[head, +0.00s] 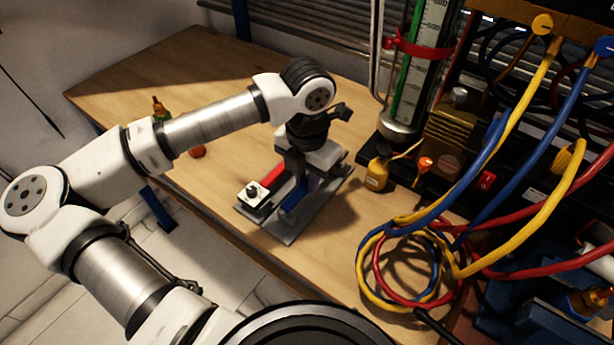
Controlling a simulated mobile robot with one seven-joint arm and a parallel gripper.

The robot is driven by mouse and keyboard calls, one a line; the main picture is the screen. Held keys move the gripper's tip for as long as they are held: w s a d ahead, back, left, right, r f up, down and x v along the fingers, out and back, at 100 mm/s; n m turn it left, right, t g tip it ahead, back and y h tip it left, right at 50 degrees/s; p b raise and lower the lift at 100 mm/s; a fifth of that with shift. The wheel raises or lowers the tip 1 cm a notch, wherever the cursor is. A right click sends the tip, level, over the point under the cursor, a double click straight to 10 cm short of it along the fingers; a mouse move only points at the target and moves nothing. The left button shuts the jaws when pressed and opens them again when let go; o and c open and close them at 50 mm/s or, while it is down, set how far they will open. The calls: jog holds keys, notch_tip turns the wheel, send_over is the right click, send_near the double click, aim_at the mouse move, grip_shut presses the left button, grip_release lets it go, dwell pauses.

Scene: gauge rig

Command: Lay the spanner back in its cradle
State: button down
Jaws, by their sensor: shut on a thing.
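A grey cradle-like base (281,237) lies on the wooden bench, with a red strip (272,177) and a blue strip (295,199) along it. A small pale block with a dark knob (253,192) is at its near left end. My gripper (299,180) points down over the middle of this base, its jaws low and close to it. It is shut on the spanner, which the jaws and hand largely hide. I cannot tell whether the spanner touches the base.
A small yellow bottle (377,174) stands right of the base, by the gauge column (412,70). Coiled red, blue and yellow hoses (405,268) lie at the right. The bench's far left is clear.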

jog(key=shift+f+b, duration=0.8)
jog(key=shift+b, duration=0.3)
dwell(0.3)
jog(key=c, duration=1.3)
grip_release()
jog(key=shift+o, duration=0.2)
jog(key=shift+r, duration=0.15)
notch_tip(320, 180, up, 14)
jog(key=b, duration=0.1)
jog(key=shift+f, duration=0.2)
